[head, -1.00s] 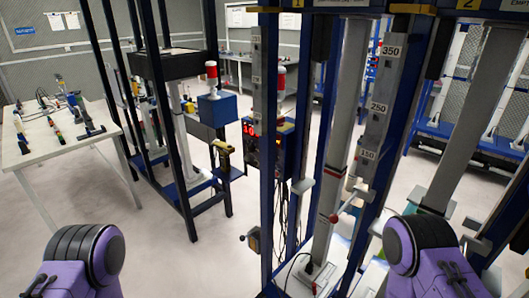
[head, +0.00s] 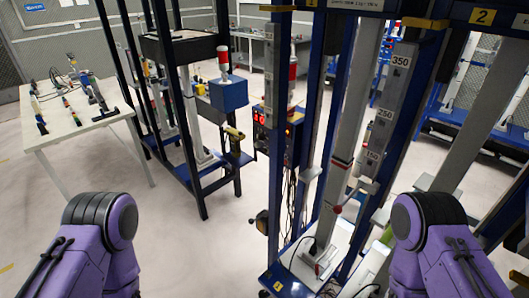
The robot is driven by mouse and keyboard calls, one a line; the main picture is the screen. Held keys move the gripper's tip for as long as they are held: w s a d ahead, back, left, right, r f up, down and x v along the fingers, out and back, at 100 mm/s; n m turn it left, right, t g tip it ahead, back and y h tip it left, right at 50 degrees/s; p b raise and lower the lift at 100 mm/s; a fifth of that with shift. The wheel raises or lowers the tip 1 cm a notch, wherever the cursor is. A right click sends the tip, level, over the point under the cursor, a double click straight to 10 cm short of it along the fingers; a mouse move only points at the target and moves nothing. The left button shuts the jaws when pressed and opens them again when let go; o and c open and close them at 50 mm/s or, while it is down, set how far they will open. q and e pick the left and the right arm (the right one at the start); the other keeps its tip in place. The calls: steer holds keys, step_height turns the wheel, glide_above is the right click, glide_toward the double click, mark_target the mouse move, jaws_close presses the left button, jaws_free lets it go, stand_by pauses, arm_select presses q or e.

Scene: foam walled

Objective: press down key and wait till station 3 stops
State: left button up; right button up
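Neither gripper shows in the head view; only purple links of my two arms are seen at the lower left and lower right. Tall blue-framed test stations stand at the centre and right. A yellow plate with a "2" (head: 481,17) marks one at the top right. I see no label reading 3. A control box with lit red digits (head: 261,118) sits behind the central posts, partly hidden by them. Its keys are too small to tell apart.
A white table (head: 65,130) with several tools stands at the left. A dark-topped frame (head: 180,48) stands beside it, near a blue box (head: 228,95) with a red-and-white lamp (head: 223,60). Blue posts and a low blue base (head: 285,280) bound the central station. Pale floor is clear at centre left.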

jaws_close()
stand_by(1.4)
arm_select(q)
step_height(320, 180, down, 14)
steer(key=b, duration=1.4)
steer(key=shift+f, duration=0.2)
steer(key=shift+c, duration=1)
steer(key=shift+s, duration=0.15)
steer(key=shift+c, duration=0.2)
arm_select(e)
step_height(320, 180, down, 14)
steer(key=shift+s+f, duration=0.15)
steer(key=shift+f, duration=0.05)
